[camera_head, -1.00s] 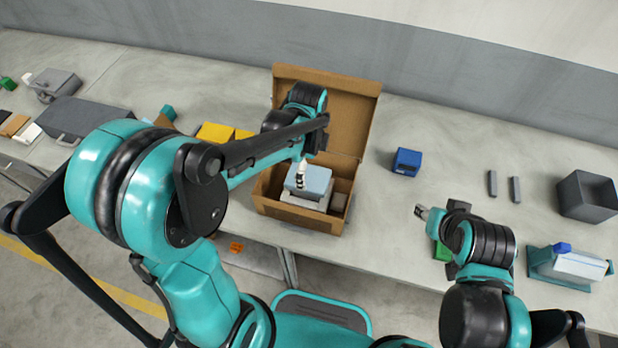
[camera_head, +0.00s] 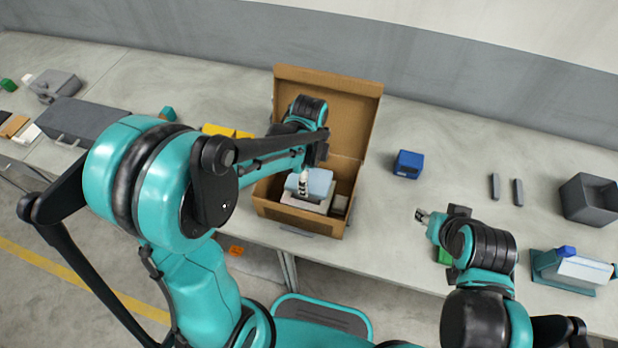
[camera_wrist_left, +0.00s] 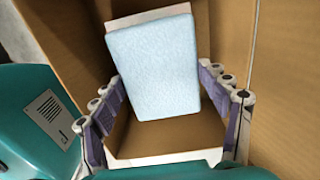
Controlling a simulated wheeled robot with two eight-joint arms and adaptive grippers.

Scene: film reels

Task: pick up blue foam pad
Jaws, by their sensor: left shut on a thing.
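The light blue foam pad (camera_head: 319,181) is inside the open cardboard box (camera_head: 268,208), above a pale grey-white item (camera_head: 313,208). My left gripper (camera_head: 303,183) reaches down into the box and is shut on the pad. In the left wrist view the pad (camera_wrist_left: 155,62) lies between the two fingers of the left gripper (camera_wrist_left: 160,80), with the box interior below and around it. Whether the pad still touches the item under it is not clear. My right gripper (camera_head: 421,215) is over the table to the right; its jaw opening is too small to read.
The box lid (camera_head: 345,105) stands up behind the left arm. A blue box (camera_head: 408,164) sits to the right on the table, with two grey bars (camera_head: 507,189) and a grey bin (camera_head: 590,198) farther right. Yellow items (camera_head: 225,131) are left of the box.

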